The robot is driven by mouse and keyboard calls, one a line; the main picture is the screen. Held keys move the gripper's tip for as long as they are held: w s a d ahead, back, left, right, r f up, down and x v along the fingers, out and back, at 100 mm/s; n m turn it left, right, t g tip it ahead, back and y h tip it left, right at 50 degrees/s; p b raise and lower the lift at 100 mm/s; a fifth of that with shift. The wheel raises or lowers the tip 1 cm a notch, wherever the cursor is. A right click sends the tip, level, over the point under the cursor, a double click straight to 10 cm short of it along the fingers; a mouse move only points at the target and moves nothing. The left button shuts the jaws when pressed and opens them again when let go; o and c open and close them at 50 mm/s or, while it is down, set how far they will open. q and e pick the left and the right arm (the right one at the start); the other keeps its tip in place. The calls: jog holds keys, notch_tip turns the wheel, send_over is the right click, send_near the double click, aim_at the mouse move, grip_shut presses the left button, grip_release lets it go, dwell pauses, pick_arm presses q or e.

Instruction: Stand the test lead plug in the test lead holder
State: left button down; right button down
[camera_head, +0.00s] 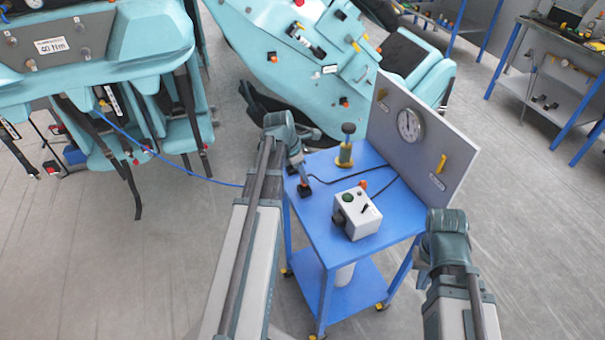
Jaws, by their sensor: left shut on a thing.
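My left gripper (303,186) is at the left side of the blue cart top, pointing down. It is shut on a small dark piece that appears to be the test lead plug; the fingers cover most of it. A black cable runs from beside this gripper across the cart top. The test lead holder cannot be told for sure: an olive upright post with a black knob (345,153) stands at the cart's back, and a yellow fitting (441,163) is on the grey panel. My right gripper (446,222) is near the cart's right edge; its fingers are hidden.
A white box (357,215) with knobs sits on the blue cart (325,236). The grey panel (415,140) with a round gauge rises along the cart's right side. Teal coaster cars (300,70) stand behind. A blue hose crosses the floor at left.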

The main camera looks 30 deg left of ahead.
aim_at(301, 179)
pick_arm(q)
jog(key=shift+f+b, duration=1.35)
jog(key=shift+b, duration=0.05)
dwell(1.3)
jog(key=shift+r+p, duration=1.3)
jog(key=shift+f+b, duration=1.55)
jog(key=shift+f, duration=0.05)
dwell(0.9)
jog(key=shift+r, duration=0.1)
jog(key=c, duration=0.5)
grip_release()
jog(key=shift+c, duration=0.2)
jog(key=shift+r, duration=0.1)
jog(key=p+v, duration=1.3)
jog(key=shift+r, duration=0.3)
